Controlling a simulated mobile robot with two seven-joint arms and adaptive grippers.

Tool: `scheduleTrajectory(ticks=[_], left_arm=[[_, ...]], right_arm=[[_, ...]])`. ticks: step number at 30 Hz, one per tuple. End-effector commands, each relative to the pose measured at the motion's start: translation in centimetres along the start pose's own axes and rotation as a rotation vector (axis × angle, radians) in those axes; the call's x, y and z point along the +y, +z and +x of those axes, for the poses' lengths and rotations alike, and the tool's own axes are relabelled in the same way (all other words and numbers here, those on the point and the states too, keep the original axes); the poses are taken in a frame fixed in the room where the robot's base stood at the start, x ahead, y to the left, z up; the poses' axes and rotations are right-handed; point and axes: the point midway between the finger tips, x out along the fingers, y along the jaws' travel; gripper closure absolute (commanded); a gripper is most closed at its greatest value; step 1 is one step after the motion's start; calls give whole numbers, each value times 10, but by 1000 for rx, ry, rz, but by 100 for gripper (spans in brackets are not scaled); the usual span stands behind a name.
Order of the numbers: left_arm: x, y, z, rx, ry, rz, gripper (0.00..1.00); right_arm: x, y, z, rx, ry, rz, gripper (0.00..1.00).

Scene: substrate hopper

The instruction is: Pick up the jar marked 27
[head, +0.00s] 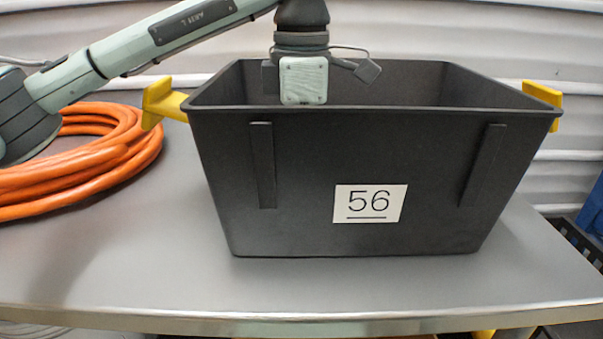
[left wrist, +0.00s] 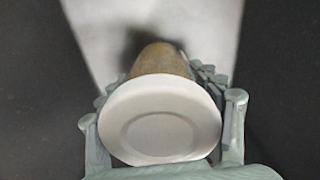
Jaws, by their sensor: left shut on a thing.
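A jar (left wrist: 160,62) with a round white lid (left wrist: 165,120) and a brownish body shows in the left wrist view, lid towards the camera. My left gripper (left wrist: 160,90) is shut on it, with one finger on each side. No number shows on the jar from this angle. In the head view my left arm reaches from the left over a black bin (head: 290,170) marked 56, and the wrist points down into it. The front wall hides the fingers and the jar there. My right gripper is in neither view.
The bin stands on a grey metal table (head: 130,250) and has yellow handles (head: 160,100) at both ends. A coil of orange hose (head: 110,150) lies to the left. The table in front of the bin is clear. Dark walls flank a pale surface beyond the jar in the wrist view.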

Motion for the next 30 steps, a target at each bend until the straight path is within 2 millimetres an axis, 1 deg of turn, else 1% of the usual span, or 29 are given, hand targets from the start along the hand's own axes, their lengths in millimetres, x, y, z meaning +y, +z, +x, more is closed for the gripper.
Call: scheduleTrajectory(ticks=[1, 4, 5, 20, 23, 26, 30], left_arm=[[0, 0, 0, 0, 0, 0, 63], [0, 0, 0, 0, 0, 0, 76], [0, 0, 0, 0, 0, 0, 78], [0, 0, -2, -1, 1, 0, 80], [0, 0, -12, -1, 1, -1, 80], [0, 0, -30, -3, 4, -1, 80], [0, 0, -60, -1, 4, -2, 81]], right_arm=[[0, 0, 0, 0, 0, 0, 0], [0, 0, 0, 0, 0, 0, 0], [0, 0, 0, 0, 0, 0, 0], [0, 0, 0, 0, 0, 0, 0], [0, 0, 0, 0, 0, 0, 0], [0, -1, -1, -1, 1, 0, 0], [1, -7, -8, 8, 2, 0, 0]])
